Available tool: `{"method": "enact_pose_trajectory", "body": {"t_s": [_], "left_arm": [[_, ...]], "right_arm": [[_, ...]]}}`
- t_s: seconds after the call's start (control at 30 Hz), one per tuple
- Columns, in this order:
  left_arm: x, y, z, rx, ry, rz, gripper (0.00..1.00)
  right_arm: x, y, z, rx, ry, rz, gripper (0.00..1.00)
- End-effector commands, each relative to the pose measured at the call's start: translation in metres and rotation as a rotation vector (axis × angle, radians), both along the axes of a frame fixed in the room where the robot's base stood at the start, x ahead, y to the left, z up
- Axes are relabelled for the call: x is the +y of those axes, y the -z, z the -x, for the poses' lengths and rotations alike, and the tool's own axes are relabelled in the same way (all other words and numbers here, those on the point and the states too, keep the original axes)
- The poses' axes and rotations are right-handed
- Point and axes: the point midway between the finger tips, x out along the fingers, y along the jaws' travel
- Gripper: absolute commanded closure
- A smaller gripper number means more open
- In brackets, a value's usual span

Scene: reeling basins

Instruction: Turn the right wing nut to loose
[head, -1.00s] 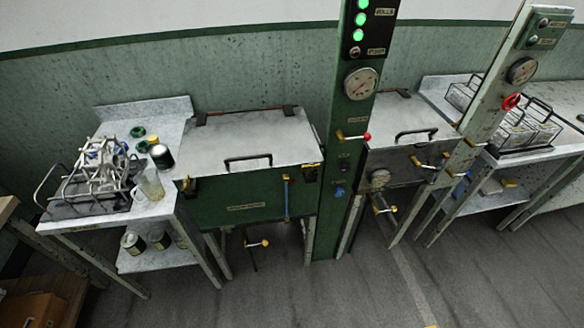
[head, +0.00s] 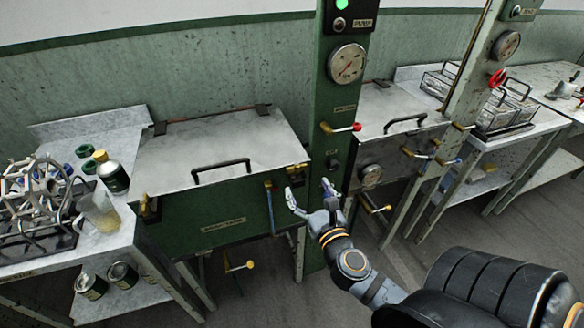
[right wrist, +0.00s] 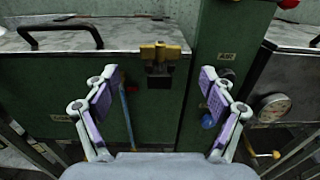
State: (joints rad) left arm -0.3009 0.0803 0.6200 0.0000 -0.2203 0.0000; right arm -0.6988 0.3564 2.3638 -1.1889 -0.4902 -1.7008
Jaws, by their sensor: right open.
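The right wing nut (head: 297,169) is a small brass piece at the upper right front corner of the green basin (head: 222,212). In the right wrist view the wing nut (right wrist: 160,52) sits on a dark bracket just below the lid edge, its wings spread roughly level. My right gripper (head: 309,192) is open and empty, just below and in front of the nut. In the right wrist view its fingers (right wrist: 158,82) stand wide apart, with the nut centred beyond and above the tips, not touched. The left wing nut (head: 149,207) is at the other front corner. My left gripper is out of view.
A green post (head: 340,110) with a gauge (head: 347,63) and a red-knobbed lever (head: 341,128) stands close right of the nut. A blue-handled rod (head: 269,208) hangs on the basin front. The lid (head: 225,140) is closed. A cluttered side table (head: 110,245) is at left.

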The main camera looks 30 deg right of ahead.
Motion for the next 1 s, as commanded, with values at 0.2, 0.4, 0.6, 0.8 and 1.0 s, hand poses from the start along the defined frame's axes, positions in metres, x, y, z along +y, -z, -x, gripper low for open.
{"method": "enact_pose_trajectory", "body": {"t_s": [0.2, 0.4, 0.6, 0.8, 1.0], "left_arm": [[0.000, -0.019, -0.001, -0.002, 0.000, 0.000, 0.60], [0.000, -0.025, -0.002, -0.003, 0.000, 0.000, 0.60], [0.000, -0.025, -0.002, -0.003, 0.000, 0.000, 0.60], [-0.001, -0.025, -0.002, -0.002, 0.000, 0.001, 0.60], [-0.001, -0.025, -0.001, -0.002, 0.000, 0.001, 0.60]], "right_arm": [[-0.012, -0.005, -0.048, -0.003, 0.002, -0.003, 0.17], [-0.018, -0.002, -0.077, -0.001, 0.001, -0.004, 0.17], [-0.020, 0.000, -0.084, 0.001, -0.001, -0.003, 0.17], [-0.020, 0.000, -0.084, 0.001, -0.001, -0.004, 0.21], [-0.020, 0.000, -0.084, 0.001, 0.000, -0.004, 0.48]]}}
